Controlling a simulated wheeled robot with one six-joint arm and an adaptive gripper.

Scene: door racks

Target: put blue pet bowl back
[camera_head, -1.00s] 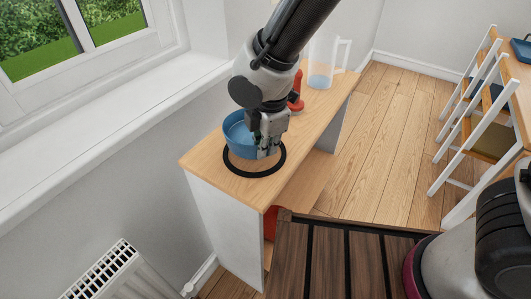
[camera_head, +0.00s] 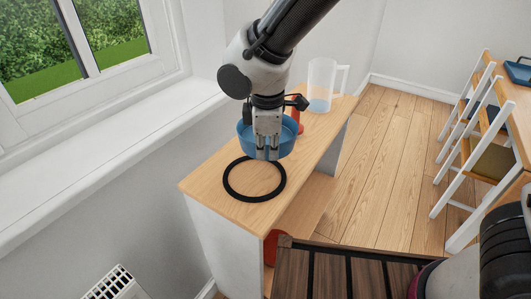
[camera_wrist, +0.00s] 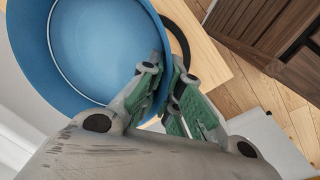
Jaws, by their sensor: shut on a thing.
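The blue pet bowl (camera_head: 286,142) is at the end of my arm, over the wooden top of the narrow shelf unit (camera_head: 210,184). My gripper (camera_head: 267,154) is shut on the bowl's near wall. In the wrist view, the fingers (camera_wrist: 166,84) pinch the wall of the bowl (camera_wrist: 95,45), one finger on each side, and its inside looks empty. A black ring (camera_head: 225,182) lies flat on the wooden top, nearer the camera than the bowl, with bare wood inside it. The bowl looks raised; its exact height is unclear.
A clear jug (camera_head: 321,80) and a red object (camera_head: 296,112), partly hidden by my arm, stand on the top behind the bowl. The window wall and sill (camera_head: 110,130) run along the left. Chairs (camera_head: 480,150) stand at right.

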